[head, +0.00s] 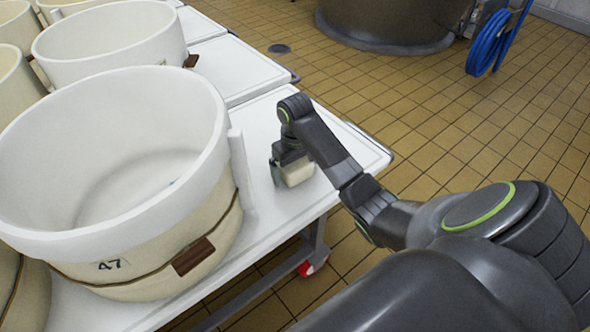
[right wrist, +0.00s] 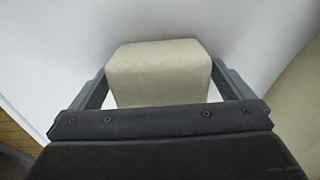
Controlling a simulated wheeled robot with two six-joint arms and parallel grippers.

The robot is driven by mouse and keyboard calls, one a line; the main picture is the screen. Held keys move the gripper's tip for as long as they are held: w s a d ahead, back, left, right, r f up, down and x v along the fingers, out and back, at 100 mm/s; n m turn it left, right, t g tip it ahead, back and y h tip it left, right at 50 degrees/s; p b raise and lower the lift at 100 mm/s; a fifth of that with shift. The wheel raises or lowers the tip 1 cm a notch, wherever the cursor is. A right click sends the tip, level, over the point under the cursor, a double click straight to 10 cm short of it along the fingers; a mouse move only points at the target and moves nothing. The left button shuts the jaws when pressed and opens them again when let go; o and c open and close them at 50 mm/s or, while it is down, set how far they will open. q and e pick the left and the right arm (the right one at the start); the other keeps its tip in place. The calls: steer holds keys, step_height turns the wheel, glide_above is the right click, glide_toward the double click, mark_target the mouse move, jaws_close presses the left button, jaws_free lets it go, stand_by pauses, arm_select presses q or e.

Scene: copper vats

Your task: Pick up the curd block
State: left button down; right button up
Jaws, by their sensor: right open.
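The curd block (right wrist: 158,72) is a pale cream block with rounded edges on the white tabletop. In the head view the block (head: 297,173) is partly hidden by my right gripper (head: 283,172), which points down over it beside the large mould. In the right wrist view my right gripper (right wrist: 158,88) is open, with one finger on each side of the block. Narrow gaps seem to show between the fingers and the block. My left gripper is not in view.
A large white-rimmed mould (head: 192,225) marked 47 stands left of the gripper, with more moulds (head: 110,40) behind. The white table (head: 345,160) is bare right of the block and ends at an edge above the tiled floor. A blue hose (head: 487,45) hangs far off.

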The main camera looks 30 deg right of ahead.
steer(key=c, duration=1.2)
steer(key=shift+r, duration=0.2)
steer(key=shift+c, duration=0.2)
steer(key=shift+w+r, duration=0.1)
steer(key=shift+r, duration=0.15)
step_height(320, 180, up, 2)
steer(key=shift+r+p, duration=0.2)
steer(key=shift+p, duration=0.45)
steer(key=shift+r+p, duration=0.3)
steer(key=shift+p, duration=0.05)
step_height(320, 180, up, 2)
steer(key=shift+p, duration=0.95)
step_height(320, 180, up, 4)
steer(key=p, duration=0.3)
steer(key=shift+f, duration=0.2)
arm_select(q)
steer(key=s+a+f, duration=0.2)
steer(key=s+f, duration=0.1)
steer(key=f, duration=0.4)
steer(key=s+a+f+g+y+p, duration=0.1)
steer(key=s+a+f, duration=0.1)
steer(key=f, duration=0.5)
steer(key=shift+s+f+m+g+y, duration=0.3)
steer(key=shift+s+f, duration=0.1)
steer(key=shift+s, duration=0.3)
arm_select(e)
steer(key=shift+r, duration=0.3)
